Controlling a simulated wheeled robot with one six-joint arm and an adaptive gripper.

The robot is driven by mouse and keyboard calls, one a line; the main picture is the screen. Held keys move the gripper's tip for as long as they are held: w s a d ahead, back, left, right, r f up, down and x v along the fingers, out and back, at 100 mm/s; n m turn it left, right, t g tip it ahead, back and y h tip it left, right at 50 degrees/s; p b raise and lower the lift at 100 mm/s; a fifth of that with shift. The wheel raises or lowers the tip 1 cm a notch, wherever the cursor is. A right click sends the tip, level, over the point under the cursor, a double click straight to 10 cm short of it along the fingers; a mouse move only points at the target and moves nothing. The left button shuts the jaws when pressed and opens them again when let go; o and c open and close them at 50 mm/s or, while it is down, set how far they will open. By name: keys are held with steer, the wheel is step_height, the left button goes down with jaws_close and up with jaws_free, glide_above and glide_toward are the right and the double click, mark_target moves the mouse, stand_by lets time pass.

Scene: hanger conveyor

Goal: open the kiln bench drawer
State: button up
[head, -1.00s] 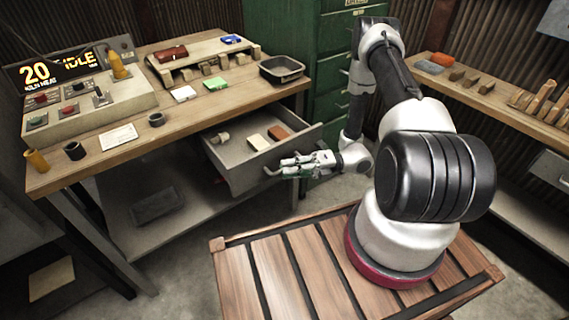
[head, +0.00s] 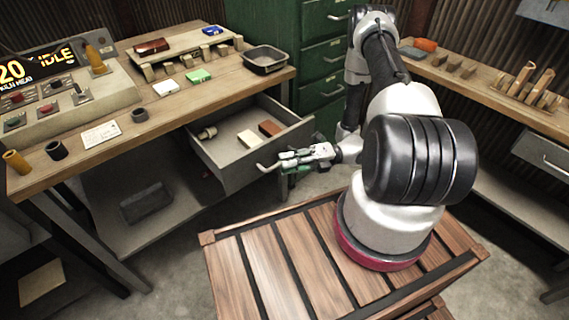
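The kiln bench drawer (head: 237,172) is grey and stands pulled out under the right part of the wooden bench (head: 215,103). Its inside shows a pale block, a reddish-brown block and a small beige piece. A bent metal handle (head: 264,167) sticks out from its front. My gripper (head: 284,158) is at this handle, in front of the drawer, coming from the right. The fingers overlap the right part of the handle in the picture. They are too small to tell whether they grip it or only lie beside it.
A control panel (head: 60,100) and small cups stand on the bench's left. A dark tray (head: 265,58) sits at its right corner. A green cabinet (head: 322,60) stands behind. A side shelf (head: 470,85) holds tools at right.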

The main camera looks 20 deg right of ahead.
steer(key=d, duration=1)
steer(key=shift+s+d+f, duration=0.25)
steer(key=shift+s+f, duration=0.15)
steer(key=s+f+n+g+h, duration=0.15)
steer(key=s+n+g, duration=0.25)
steer(key=s+n, duration=0.4)
steer(key=d+r+n+g+h, duration=0.2)
steer(key=r+n+h, duration=0.2)
steer(key=r+n, duration=0.15)
steer(key=d+r+n+g+h, duration=0.1)
steer(key=d+r+n+h, duration=0.2)
steer(key=r+n, duration=0.3)
steer(key=s+a+r+n+t+h, duration=0.2)
steer(key=r+n+t+h, duration=0.3)
steer(key=r, duration=0.9)
steer(key=s+a+r+n+t+h, duration=0.1)
steer(key=r+n+t+h, duration=0.4)
steer(key=r+n, duration=0.5)
steer(key=v, duration=0.5)
steer(key=shift+w+a+r, duration=0.25)
steer(key=shift+a+r, duration=0.05)
steer(key=shift+a, duration=0.1)
